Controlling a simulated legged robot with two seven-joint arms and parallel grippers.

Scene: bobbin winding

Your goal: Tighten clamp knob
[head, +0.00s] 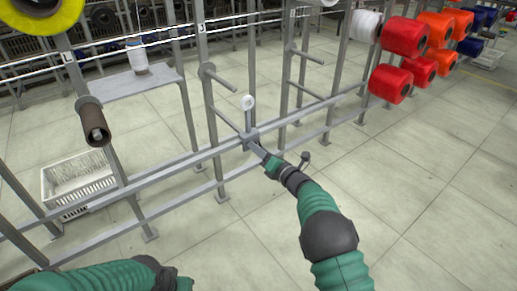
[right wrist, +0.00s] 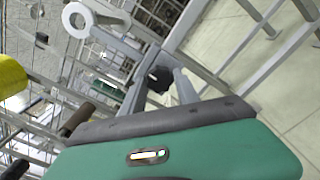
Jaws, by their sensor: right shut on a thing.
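The clamp (head: 249,135) sits on the grey horizontal rail (head: 180,159) and carries an upright post with a white ring (head: 248,102) on top. The ring also shows in the right wrist view (right wrist: 78,18). My right gripper (head: 256,146) reaches up to the clamp from the front right. In the right wrist view the black clamp knob (right wrist: 158,78) lies between its two grey fingers, and the gripper (right wrist: 161,82) is shut on it. In the head view the fingers hide the knob. My left arm shows at the bottom left, but its gripper is out of view.
The metal rack's uprights and pegs stand around the clamp. Red spools (head: 404,37) hang at the right, a brown bobbin (head: 93,121) and yellow spool (head: 40,17) at the left. A white crate (head: 78,178) is on the floor. The tiled floor at the front right is clear.

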